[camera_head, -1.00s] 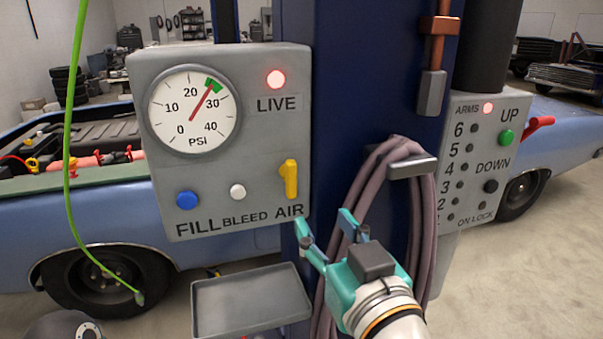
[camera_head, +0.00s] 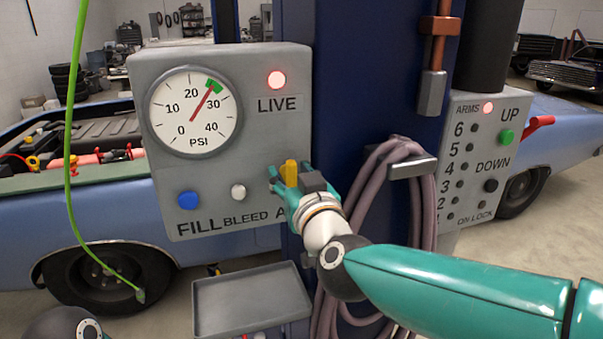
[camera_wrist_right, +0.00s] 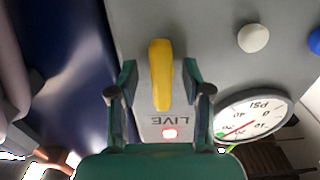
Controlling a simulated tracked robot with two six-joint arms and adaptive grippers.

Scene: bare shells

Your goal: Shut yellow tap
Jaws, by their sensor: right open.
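The yellow tap (camera_head: 290,172) is on the grey gauge panel (camera_head: 252,120), above the partly hidden AIR label. Its handle stands upright, in line with the panel's height. My right gripper (camera_head: 290,180) is in front of the tap, with its fingers either side of the handle. In the right wrist view the yellow tap (camera_wrist_right: 160,75) lies between the two open fingers (camera_wrist_right: 159,92), with a gap visible on each side. My left gripper is not in view; only a dark rounded part of mine shows at the bottom left of the head view.
The panel carries a pressure gauge (camera_head: 195,110), a lit red LIVE lamp (camera_head: 277,80), a blue button (camera_head: 188,200) and a white button (camera_head: 238,192). A grey tray (camera_head: 250,300) sits below. A looped hose (camera_head: 365,190) hangs to the right.

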